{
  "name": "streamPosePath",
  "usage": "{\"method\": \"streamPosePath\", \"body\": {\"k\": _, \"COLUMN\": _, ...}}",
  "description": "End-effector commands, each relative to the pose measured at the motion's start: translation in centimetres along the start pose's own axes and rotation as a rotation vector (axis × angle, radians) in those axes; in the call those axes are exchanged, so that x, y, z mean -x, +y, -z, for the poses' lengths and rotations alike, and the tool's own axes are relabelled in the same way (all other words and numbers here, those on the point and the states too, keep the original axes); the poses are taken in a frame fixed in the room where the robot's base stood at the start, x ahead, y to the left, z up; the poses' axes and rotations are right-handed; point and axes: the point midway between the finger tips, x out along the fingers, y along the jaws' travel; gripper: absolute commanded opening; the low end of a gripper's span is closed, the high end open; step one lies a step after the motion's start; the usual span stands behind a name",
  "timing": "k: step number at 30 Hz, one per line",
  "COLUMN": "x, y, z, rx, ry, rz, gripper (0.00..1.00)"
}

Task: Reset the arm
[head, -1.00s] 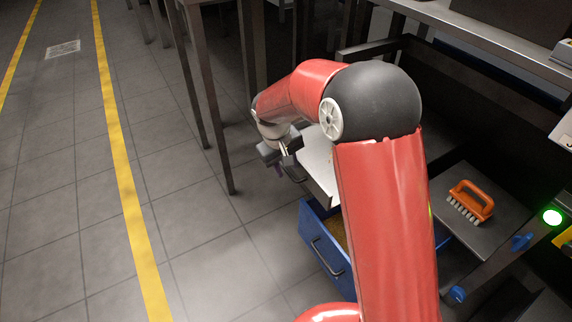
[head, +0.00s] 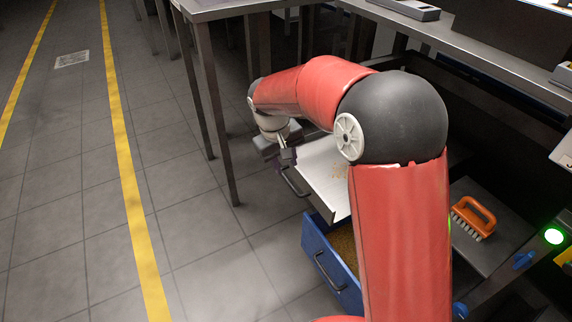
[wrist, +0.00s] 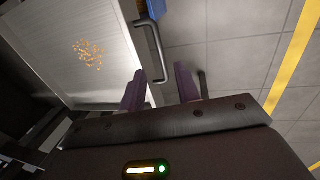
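My gripper (head: 281,156) hangs at the end of my red arm, over the front edge of an open white drawer (head: 323,190). In the wrist view my gripper's two purple fingers (wrist: 160,80) stand apart with nothing held between them. My arm hides part of the drawer in the head view.
A blue drawer (head: 318,241) stands open below the white one, partly behind my arm. A metal table (head: 222,8) with thin legs stands at the back. An orange brush (head: 474,217) lies on a grey surface at the right. Tiled floor is free at the left.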

Motion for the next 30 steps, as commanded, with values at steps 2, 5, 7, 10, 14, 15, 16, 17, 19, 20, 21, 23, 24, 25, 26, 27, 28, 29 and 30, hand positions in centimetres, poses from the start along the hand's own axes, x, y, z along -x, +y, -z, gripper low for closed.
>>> {"method": "streamPosePath", "body": {"k": 2, "x": 0.0, "y": 0.0, "z": 0.0, "rx": 0.000, "ry": 0.000, "rz": 0.000, "gripper": 0.33}}
{"method": "streamPosePath", "body": {"k": 5, "x": 0.0, "y": 0.0, "z": 0.0, "rx": 0.000, "ry": 0.000, "rz": 0.000, "gripper": 0.33}}
{"method": "streamPosePath", "body": {"k": 7, "x": 0.0, "y": 0.0, "z": 0.0, "rx": 0.000, "ry": 0.000, "rz": 0.000, "gripper": 0.33}}
{"method": "streamPosePath", "body": {"k": 10, "x": 0.0, "y": 0.0, "z": 0.0, "rx": 0.000, "ry": 0.001, "rz": 0.000, "gripper": 0.33}}
{"method": "streamPosePath", "body": {"k": 14, "x": 1.3, "y": 0.7, "z": -0.8, "rx": -0.017, "ry": 0.013, "rz": 0.001, "gripper": 0.33}}
{"method": "streamPosePath", "body": {"k": 15, "x": 2.1, "y": 1.2, "z": -1.4, "rx": -0.029, "ry": 0.021, "rz": 0.002, "gripper": 0.33}}
{"method": "streamPosePath", "body": {"k": 16, "x": 2.9, "y": 1.7, "z": -1.9, "rx": -0.041, "ry": 0.028, "rz": 0.002, "gripper": 0.33}}
{"method": "streamPosePath", "body": {"k": 17, "x": 3.7, "y": 2.2, "z": -2.6, "rx": -0.055, "ry": 0.037, "rz": 0.003, "gripper": 0.33}}
{"method": "streamPosePath", "body": {"k": 19, "x": 5.9, "y": 3.5, "z": -4.6, "rx": -0.094, "ry": 0.060, "rz": 0.006, "gripper": 0.33}}
{"method": "streamPosePath", "body": {"k": 20, "x": 6.9, "y": 4.1, "z": -5.6, "rx": -0.114, "ry": 0.070, "rz": 0.008, "gripper": 0.33}}
{"method": "streamPosePath", "body": {"k": 21, "x": 8.2, "y": 4.8, "z": -7.0, "rx": -0.138, "ry": 0.086, "rz": 0.009, "gripper": 0.33}}
{"method": "streamPosePath", "body": {"k": 23, "x": 9.8, "y": 5.7, "z": -9.1, "rx": -0.176, "ry": 0.109, "rz": 0.013, "gripper": 0.33}}
{"method": "streamPosePath", "body": {"k": 24, "x": 10.9, "y": 6.2, "z": -10.5, "rx": -0.201, "ry": 0.124, "rz": 0.015, "gripper": 0.33}}
{"method": "streamPosePath", "body": {"k": 25, "x": 11.7, "y": 6.6, "z": -11.6, "rx": -0.219, "ry": 0.135, "rz": 0.016, "gripper": 0.33}}
{"method": "streamPosePath", "body": {"k": 26, "x": 12.4, "y": 6.9, "z": -12.6, "rx": -0.238, "ry": 0.147, "rz": 0.018, "gripper": 0.33}}
{"method": "streamPosePath", "body": {"k": 27, "x": 13.2, "y": 7.2, "z": -14.1, "rx": -0.263, "ry": 0.162, "rz": 0.020, "gripper": 0.33}}
{"method": "streamPosePath", "body": {"k": 28, "x": 13.9, "y": 7.5, "z": -15.1, "rx": -0.281, "ry": 0.174, "rz": 0.021, "gripper": 0.33}}
{"method": "streamPosePath", "body": {"k": 29, "x": 14.5, "y": 7.7, "z": -16.2, "rx": -0.301, "ry": 0.187, "rz": 0.022, "gripper": 0.33}}
{"method": "streamPosePath", "body": {"k": 30, "x": 15.2, "y": 7.9, "z": -17.6, "rx": -0.326, "ry": 0.204, "rz": 0.025, "gripper": 0.33}}
